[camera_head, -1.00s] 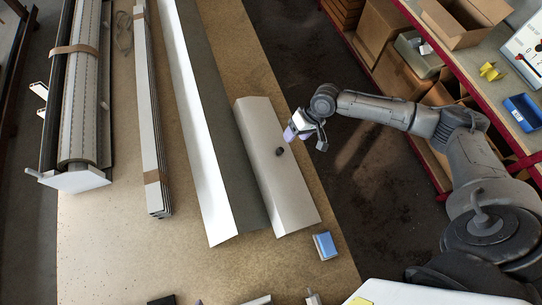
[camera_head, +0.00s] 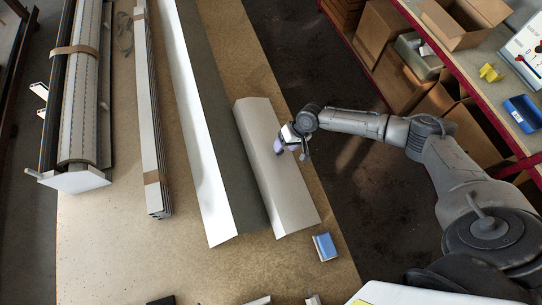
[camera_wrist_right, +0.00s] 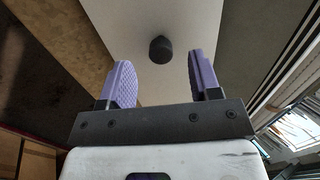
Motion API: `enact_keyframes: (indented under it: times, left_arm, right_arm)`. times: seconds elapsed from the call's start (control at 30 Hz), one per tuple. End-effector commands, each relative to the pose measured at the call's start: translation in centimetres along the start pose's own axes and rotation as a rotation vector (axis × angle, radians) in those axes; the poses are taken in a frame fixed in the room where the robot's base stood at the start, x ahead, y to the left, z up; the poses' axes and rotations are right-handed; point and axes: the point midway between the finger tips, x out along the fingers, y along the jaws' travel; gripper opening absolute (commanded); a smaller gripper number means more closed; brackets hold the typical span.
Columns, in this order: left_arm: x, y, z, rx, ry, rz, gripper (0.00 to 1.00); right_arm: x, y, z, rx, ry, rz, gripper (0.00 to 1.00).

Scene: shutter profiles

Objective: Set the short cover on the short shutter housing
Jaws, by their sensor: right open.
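The short cover (camera_head: 278,185) is a pale bent sheet lying on the bench, right of the long cover. It also fills the upper middle of the right wrist view (camera_wrist_right: 140,25), with a dark round knob (camera_wrist_right: 160,50) on its face. My right gripper (camera_head: 280,146) is over the cover at the knob and hides it in the head view. In the right wrist view its purple fingers (camera_wrist_right: 158,72) are apart, with the knob showing between their tips, not gripped. A shutter housing (camera_head: 78,182) with a slatted roll stands at the left; its far end is out of frame. My left gripper is not seen.
A long cover (camera_head: 205,130) lies directly left of the short cover. A strapped bundle of profiles (camera_head: 152,120) lies between it and the housing. A blue block (camera_head: 325,246) sits near the bench's right edge. A red-edged shelf (camera_head: 470,90) with boxes stands right, across a floor gap.

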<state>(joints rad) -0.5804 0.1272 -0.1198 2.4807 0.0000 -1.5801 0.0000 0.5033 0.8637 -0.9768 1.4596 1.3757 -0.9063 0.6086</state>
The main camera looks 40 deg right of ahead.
Motion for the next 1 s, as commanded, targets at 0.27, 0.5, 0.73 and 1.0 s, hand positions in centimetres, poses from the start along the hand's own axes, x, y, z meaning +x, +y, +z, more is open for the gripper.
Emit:
enact_keyframes:
  times: [0.27, 0.5, 0.73, 1.0]
  left_arm:
    - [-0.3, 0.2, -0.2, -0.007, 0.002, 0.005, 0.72]
    - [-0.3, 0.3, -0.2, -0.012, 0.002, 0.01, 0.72]
    - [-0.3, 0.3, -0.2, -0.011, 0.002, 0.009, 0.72]
    - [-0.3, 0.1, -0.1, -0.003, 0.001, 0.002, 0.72]
  right_arm:
    - [3.2, -0.1, 0.0, 0.0, -0.001, -0.001, 0.57]
    - [3.7, 0.0, 0.0, -0.001, 0.0, -0.001, 0.57]
    - [3.7, 0.0, 0.0, -0.001, 0.0, -0.001, 0.45]
    - [3.7, 0.0, 0.0, 0.0, 0.0, -0.001, 0.19]
